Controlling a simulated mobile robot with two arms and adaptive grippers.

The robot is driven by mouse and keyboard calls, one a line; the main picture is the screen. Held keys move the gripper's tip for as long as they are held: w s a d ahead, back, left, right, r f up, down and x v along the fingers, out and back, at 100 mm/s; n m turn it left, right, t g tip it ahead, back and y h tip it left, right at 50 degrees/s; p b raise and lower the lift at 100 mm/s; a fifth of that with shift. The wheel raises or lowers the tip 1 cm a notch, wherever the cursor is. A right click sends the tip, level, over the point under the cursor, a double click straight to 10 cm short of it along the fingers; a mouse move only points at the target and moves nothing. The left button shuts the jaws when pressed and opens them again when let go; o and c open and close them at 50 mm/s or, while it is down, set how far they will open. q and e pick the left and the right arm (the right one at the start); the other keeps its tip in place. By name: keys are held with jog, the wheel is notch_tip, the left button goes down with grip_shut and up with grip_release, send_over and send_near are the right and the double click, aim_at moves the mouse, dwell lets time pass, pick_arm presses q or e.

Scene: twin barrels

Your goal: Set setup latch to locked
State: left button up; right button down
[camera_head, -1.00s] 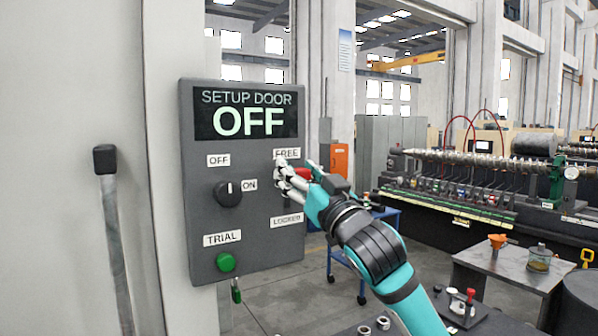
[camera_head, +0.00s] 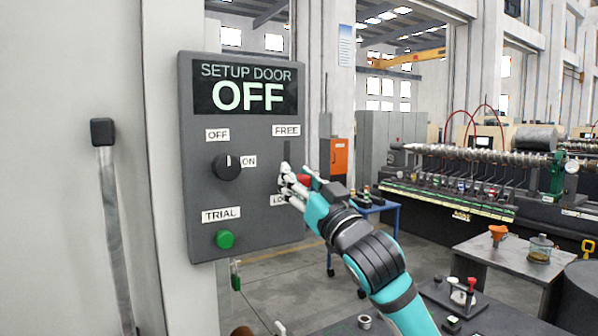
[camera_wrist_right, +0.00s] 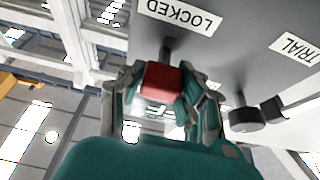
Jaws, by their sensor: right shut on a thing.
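The grey control panel (camera_head: 240,190) shows "SETUP DOOR OFF" on its screen (camera_head: 246,88). The setup latch has a dark vertical slot (camera_head: 287,149) below the FREE label (camera_head: 286,130). Its red handle (camera_wrist_right: 162,80) shows in the right wrist view between my fingers, close to the LOCKED label (camera_wrist_right: 177,14). In the head view my right gripper (camera_head: 286,178) is shut on the handle at the lower end of the slot. It partly covers the LOCKED label (camera_head: 278,200). My left gripper is not in view.
A black OFF/ON knob (camera_head: 227,167) and a green TRIAL button (camera_head: 225,239) sit on the panel's left side. A grey lever (camera_head: 110,215) stands left of the panel. Tables and machinery fill the right.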

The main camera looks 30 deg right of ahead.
jog(key=shift+w+a+f, duration=0.1)
jog(key=shift+f, duration=0.4)
jog(key=c, duration=1.4)
grip_release()
jog(key=o, duration=0.5)
jog(key=shift+r, duration=0.1)
jog(key=shift+s, duration=0.25)
jog(key=v, duration=1.1)
jog(key=shift+s+f, duration=0.25)
jog(key=shift+s, duration=0.1)
